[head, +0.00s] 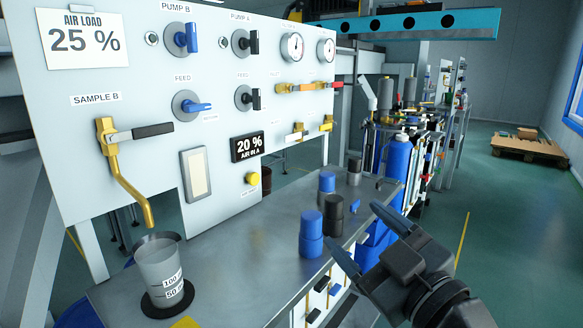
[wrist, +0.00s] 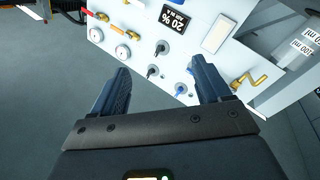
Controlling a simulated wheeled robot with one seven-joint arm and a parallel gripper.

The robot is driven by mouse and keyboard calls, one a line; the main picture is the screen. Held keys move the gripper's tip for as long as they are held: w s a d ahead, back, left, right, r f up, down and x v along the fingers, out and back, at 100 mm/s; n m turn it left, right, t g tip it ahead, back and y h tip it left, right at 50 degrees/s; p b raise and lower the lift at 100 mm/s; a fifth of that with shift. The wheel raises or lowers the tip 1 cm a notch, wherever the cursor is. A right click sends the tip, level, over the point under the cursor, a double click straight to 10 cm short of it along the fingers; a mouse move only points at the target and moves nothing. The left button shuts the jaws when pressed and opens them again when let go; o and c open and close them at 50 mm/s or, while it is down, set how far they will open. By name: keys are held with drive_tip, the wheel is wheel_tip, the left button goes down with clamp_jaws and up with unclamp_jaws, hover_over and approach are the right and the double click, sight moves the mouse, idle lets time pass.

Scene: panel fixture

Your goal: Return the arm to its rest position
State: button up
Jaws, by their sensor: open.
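My gripper (head: 362,236) is open and empty at the lower right of the head view, in the air by the right edge of the metal bench. Its two dark fingers also show spread apart in the wrist view (wrist: 160,88), with nothing between them. The white panel (head: 140,75) stands to the left of the gripper, well apart from it. In the wrist view the panel appears upside down beyond the fingers.
A metal bench (head: 250,250) holds a beaker (head: 162,268) on a black pad below the brass SAMPLE B tap (head: 127,165). Blue and dark containers (head: 311,232) stand near the bench's right edge. A blue cylinder (head: 397,160) stands behind my gripper.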

drive_tip(key=s+d+f+m+h, duration=0.3)
drive_tip(key=s+f, duration=0.3)
drive_tip(key=f, duration=0.1)
drive_tip(key=s+d+f+m+h, duration=0.2)
drive_tip(key=s+f+m, duration=0.2)
drive_tip(key=s+f, duration=0.2)
drive_tip(key=s+d+f+m+g+h, duration=0.1)
drive_tip(key=s+d+f+m+h, duration=0.15)
drive_tip(key=s, duration=0.65)
drive_tip(key=s+d+f+m+g+h, duration=0.1)
drive_tip(key=s+d+f, duration=0.25)
drive_tip(key=s, duration=0.45)
drive_tip(key=f+v, duration=0.1)
drive_tip(key=v, duration=1)
wheel_tip(320, 180, up, 14)
drive_tip(key=p, duration=1.4)
drive_tip(key=shift+w+d+m, duration=0.25)
drive_tip(key=shift+d+m, duration=0.1)
drive_tip(key=shift+d, duration=0.15)
